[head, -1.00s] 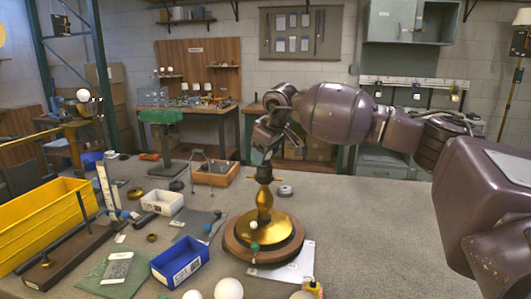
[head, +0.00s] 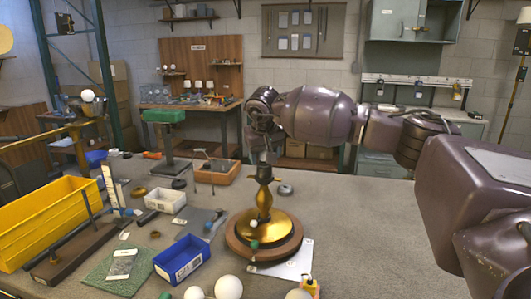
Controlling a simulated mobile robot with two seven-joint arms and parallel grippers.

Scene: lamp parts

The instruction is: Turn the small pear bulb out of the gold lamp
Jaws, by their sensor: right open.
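The gold lamp (head: 264,204) stands upright on its round brown wooden base (head: 291,245) near the middle of the bench in the head view. A dark socket (head: 263,172) tops its stem. My right gripper (head: 264,158) comes down from above, just over the socket. Its jaws are open, but the fingers are small and dark here. I cannot make out the small pear bulb; the gripper and wrist cover the place above the socket. My left gripper is not in view.
A blue bin (head: 181,262) stands left of the lamp, and a long yellow bin (head: 45,222) lies at the far left. White globes (head: 228,287) sit at the front edge. A white sheet (head: 296,265) lies partly under the base. The bench right of the lamp is clear.

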